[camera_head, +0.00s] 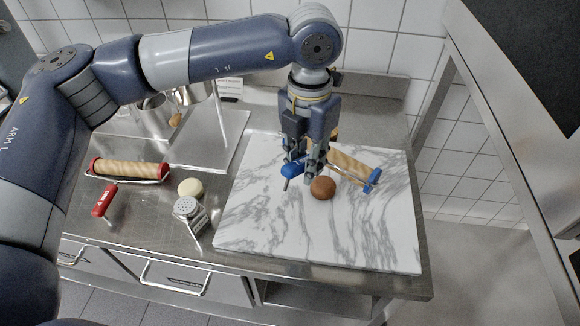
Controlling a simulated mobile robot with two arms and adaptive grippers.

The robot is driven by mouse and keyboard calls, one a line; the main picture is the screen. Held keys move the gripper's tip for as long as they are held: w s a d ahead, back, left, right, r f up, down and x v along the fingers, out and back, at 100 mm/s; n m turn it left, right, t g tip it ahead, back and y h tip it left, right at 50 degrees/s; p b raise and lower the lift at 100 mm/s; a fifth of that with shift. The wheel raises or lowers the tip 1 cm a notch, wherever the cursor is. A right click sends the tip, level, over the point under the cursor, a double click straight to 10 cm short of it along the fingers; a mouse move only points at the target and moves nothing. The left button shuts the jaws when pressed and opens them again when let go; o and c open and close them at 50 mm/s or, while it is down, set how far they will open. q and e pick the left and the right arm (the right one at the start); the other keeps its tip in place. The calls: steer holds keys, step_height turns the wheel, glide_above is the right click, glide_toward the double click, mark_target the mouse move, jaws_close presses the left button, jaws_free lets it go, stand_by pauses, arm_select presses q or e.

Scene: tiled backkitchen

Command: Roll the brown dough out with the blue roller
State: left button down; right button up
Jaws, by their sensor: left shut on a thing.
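The brown dough (323,188) is a round ball on the white marble board (262,225), near its middle. The blue roller has a pale wooden cylinder (352,167), blue end caps and a blue handle (292,169). My left gripper (304,172) points down from above and is shut on the blue roller at its handle. The gripper hides part of the roller. The cylinder lies just behind and to the right of the dough; I cannot tell whether they touch. The dough is still rounded. My right gripper is out of view.
A red roller (130,169) with a red handle (104,200), a pale dough ball (190,187) and a metal shaker (188,212) are on the steel counter, left of the board. Metal pots (154,115) stand behind. The board's front is clear.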

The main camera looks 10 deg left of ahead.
arm_select(q)
steer(key=n, duration=0.1)
steer(key=d+r+n, duration=0.1)
steer(key=shift+w+d+n, duration=0.15)
steer(key=shift+d+n, duration=0.05)
steer(key=shift+n, duration=0.1)
steer(key=shift+f+b, duration=0.8)
steer(key=shift+f, duration=1.2)
step_height(320, 180, down, 4)
steer(key=b, duration=0.4)
steer(key=shift+f, duration=0.1)
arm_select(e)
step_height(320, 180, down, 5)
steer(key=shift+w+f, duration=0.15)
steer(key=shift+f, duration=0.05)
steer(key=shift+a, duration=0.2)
arm_select(q)
steer(key=shift+f+b, duration=0.55)
steer(key=shift+b, duration=0.05)
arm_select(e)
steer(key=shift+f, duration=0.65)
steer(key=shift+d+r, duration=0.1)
